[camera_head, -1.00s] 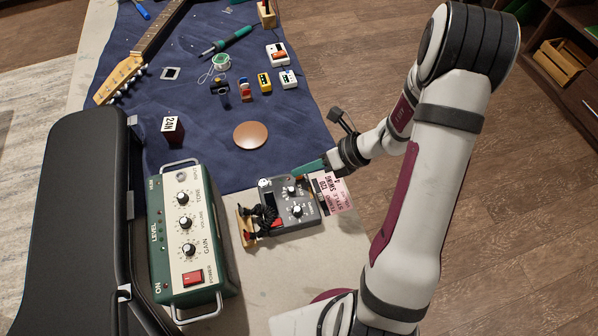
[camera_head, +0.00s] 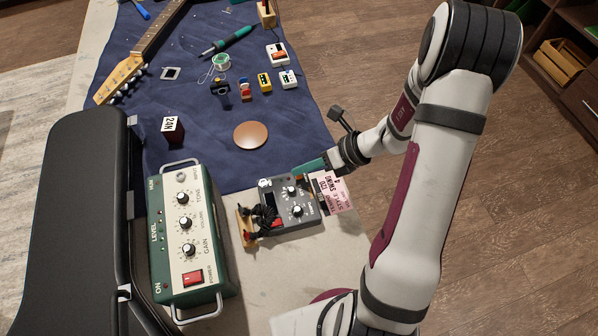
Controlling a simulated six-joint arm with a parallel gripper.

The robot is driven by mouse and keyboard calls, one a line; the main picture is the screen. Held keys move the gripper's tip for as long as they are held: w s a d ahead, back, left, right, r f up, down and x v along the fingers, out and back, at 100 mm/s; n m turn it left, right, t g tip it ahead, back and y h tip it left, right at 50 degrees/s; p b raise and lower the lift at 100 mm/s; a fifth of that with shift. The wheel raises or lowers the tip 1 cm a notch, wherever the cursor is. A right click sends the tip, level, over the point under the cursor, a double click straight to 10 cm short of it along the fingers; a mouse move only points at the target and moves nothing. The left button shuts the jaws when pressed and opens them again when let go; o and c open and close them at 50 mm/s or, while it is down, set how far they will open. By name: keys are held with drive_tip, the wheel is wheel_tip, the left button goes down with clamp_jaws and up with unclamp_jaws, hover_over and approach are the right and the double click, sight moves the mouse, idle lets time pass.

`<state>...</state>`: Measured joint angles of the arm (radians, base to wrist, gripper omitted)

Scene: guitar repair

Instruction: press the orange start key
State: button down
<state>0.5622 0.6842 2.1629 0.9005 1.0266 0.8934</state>
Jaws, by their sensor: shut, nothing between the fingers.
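The dark grey drum machine (camera_head: 301,221) lies on the pale tabletop, right of the green amplifier. It has white knobs and a dark display. A red-orange key (camera_head: 278,224) shows at its lower left, partly covered by a black object (camera_head: 262,217) beside it. My gripper (camera_head: 305,168) reaches in from the right. Its teal end is shut and empty at the machine's upper right edge, up and right of the key. I cannot tell its height or whether it touches the machine. A pink card (camera_head: 336,193) with print lies just right of the machine.
The green amplifier (camera_head: 160,270) and a black case (camera_head: 75,220) stand at the left. A blue mat (camera_head: 200,110) holds a guitar neck (camera_head: 150,40), a brown disc (camera_head: 250,135), a soldering iron (camera_head: 226,42) and several small pedals. Tabletop below the machine is clear.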

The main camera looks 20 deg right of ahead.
wheel_tip(320, 180, up, 6)
drive_tip(key=shift+r, duration=0.25)
idle(0.5)
idle(3.0)
